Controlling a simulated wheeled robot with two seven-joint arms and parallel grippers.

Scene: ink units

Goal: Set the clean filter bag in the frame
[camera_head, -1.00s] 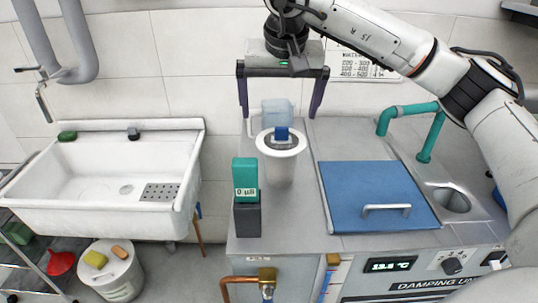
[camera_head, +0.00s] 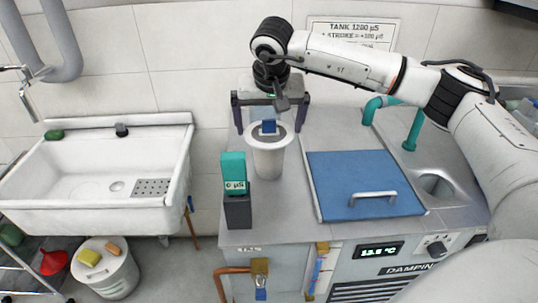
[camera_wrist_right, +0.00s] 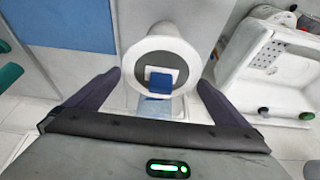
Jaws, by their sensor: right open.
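A white tapered round vessel (camera_head: 269,160) with a grey top stands on the counter's left part. A small blue block (camera_head: 269,127) on a white plate sits at its top; it also shows in the wrist view (camera_wrist_right: 160,83). I cannot tell which part is the filter bag or its frame. My right gripper (camera_head: 269,131) is open, pointing down, with a dark finger either side of the blue block and apart from it. In the wrist view my right gripper (camera_wrist_right: 159,79) spans the vessel's top. A pale, see-through piece (camera_wrist_right: 150,108) shows beside the block. My left gripper is out of view.
A teal meter (camera_head: 233,172) reading "0 µS" stands in a dark holder (camera_head: 238,210) just left of the vessel. A blue lid (camera_head: 350,180) with a metal handle lies to the right. A teal pipe (camera_head: 411,128) rises behind it. A white sink (camera_head: 85,213) is at left.

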